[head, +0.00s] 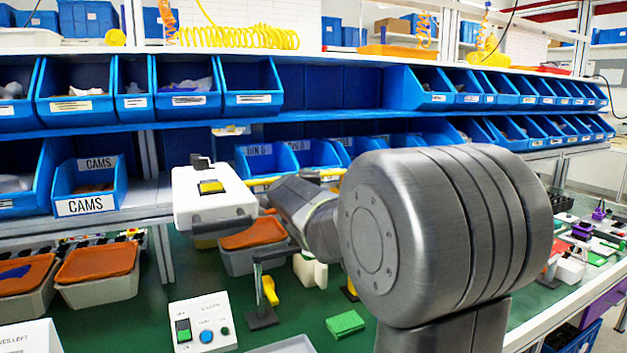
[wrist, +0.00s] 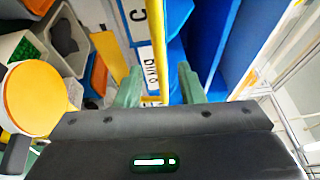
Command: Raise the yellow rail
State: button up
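The yellow rail (head: 328,174) runs across the front of the lower bin row in the head view; my arm hides part of it. In the wrist view a yellow strip (wrist: 177,18) runs down beside the white bin labels, toward the space between my fingers. My gripper (wrist: 158,82) shows there with two green fingers standing apart. I see nothing clamped between them, and I cannot tell how near the strip is. In the head view my grey arm reaches left toward the rail; the fingers cannot be made out.
Blue bins (head: 188,90) fill the shelves above the green bench. A white box with a yellow button (head: 211,187) stands out at the left of the arm. A switch panel (head: 203,323), a green block (head: 345,324) and orange-lidded tubs (head: 97,276) lie below.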

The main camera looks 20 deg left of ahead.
jog(key=x, duration=0.3)
grip_shut()
dwell(0.3)
jog(key=shift+r+p, duration=0.2)
jog(key=shift+p, duration=0.6)
